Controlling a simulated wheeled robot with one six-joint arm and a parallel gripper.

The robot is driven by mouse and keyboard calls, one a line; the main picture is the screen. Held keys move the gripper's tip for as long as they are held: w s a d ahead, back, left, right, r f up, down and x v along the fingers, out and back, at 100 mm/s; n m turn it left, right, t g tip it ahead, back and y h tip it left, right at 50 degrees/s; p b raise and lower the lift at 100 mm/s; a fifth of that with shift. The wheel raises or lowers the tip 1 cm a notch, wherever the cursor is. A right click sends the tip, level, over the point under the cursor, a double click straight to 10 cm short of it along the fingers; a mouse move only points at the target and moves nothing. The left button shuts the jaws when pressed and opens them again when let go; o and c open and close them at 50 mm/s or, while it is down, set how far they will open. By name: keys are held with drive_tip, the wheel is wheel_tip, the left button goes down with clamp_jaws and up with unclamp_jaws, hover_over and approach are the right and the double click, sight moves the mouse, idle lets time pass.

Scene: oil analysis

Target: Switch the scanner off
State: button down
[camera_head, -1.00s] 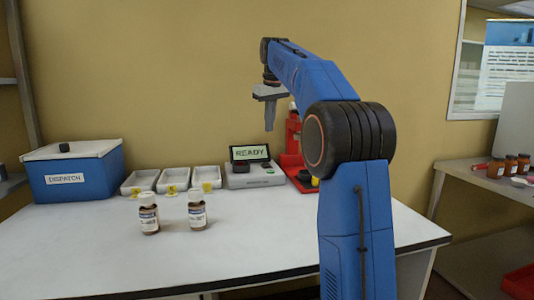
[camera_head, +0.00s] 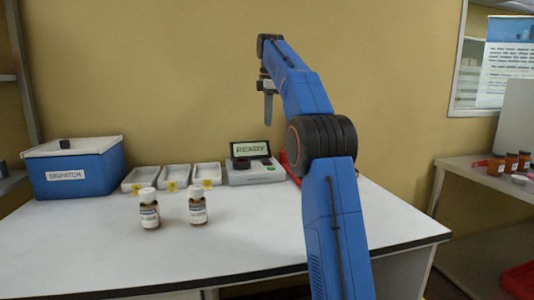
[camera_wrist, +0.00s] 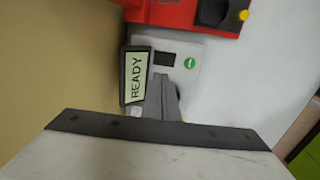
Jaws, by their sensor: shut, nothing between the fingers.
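The scanner (camera_head: 255,176) is a pale grey box on the white table, against the back wall, with a tilted screen (camera_head: 250,149) that reads READY. In the wrist view, the scanner (camera_wrist: 186,82) shows its READY screen (camera_wrist: 136,77), a dark square (camera_wrist: 165,59) and a round green button (camera_wrist: 190,63). My gripper (camera_head: 268,118) is shut and empty, pointing down above the scanner. In the wrist view, my gripper's fingers (camera_wrist: 164,88) overlap the scanner's lower part, between the screen and the green button's side. No contact can be made out.
A red device (camera_wrist: 185,14) stands beside the scanner, mostly hidden by my arm in the head view. Left of the scanner are white trays (camera_head: 174,178) and a blue DISPATCH box (camera_head: 77,171). Two bottles (camera_head: 149,212) (camera_head: 198,208) stand in front. The table's front is clear.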

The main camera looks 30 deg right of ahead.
idle(0.4)
approach(267, 160)
drive_tip(key=f, duration=0.5)
drive_tip(key=shift+w, duration=0.4)
drive_tip(key=shift+w+d+f, duration=0.1)
drive_tip(key=shift+f, duration=0.6)
